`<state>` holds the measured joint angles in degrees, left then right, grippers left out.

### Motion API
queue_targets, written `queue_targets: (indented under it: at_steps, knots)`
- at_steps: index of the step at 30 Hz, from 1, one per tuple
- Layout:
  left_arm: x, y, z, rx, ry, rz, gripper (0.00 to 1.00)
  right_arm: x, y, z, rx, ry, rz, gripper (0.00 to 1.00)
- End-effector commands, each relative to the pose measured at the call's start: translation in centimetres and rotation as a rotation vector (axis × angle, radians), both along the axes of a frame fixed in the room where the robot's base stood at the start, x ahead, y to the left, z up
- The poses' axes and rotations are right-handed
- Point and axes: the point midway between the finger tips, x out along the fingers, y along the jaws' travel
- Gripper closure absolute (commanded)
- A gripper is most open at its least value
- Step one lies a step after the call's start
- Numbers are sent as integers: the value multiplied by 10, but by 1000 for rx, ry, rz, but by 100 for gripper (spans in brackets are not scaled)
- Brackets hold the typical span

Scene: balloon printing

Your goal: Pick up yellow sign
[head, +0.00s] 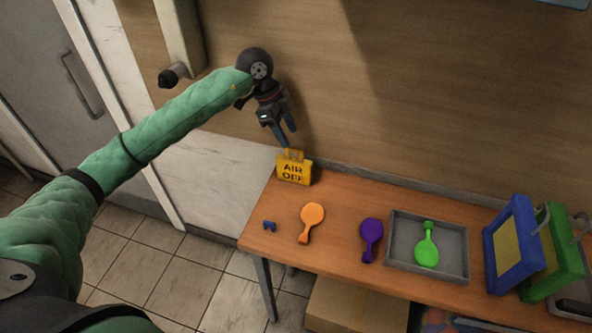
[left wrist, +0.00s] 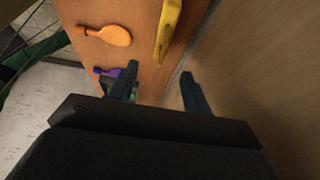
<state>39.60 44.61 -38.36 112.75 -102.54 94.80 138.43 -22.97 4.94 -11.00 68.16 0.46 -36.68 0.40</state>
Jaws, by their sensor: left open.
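The yellow sign (head: 294,170), lettered "AIR OFF", stands upright at the back left corner of the wooden table, with a handle-like loop on top. It also shows edge-on in the left wrist view (left wrist: 168,28). My left gripper (head: 289,141) is open and points down just above the sign's top. In the left wrist view its two fingers (left wrist: 160,82) are spread with nothing between them, and the sign lies beyond the fingertips. Whether a finger touches the sign, I cannot tell. My right gripper is not in view.
Blue (head: 512,250) and green (head: 556,258) frames stand right. The wall (head: 400,120) is close behind.

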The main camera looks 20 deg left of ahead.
Motion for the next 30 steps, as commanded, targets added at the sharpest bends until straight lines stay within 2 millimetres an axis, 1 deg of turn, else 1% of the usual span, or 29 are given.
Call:
queue_targets:
  at_steps: [1, 6, 9, 12, 16, 21, 26, 30]
  knots:
    - [0, 0, -11, 1, 0, 1, 51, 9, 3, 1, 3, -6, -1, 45]
    - [0, 0, -28, 1, 0, 1, 51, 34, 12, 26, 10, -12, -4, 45]
    - [0, 0, -32, 1, 0, 1, 51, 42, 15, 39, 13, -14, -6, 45]
    - [0, 0, -34, 1, 1, 1, 51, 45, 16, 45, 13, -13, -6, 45]
    - [-1, -4, -41, 0, 4, 1, 51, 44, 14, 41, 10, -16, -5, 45]
    - [-1, -8, -54, 0, 3, 1, 51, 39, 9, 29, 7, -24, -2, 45]
    - [-2, -10, -61, 1, 2, 1, 51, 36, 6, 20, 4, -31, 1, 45]
    - [-4, -12, -71, 0, 3, 0, 51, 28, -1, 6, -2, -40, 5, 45]
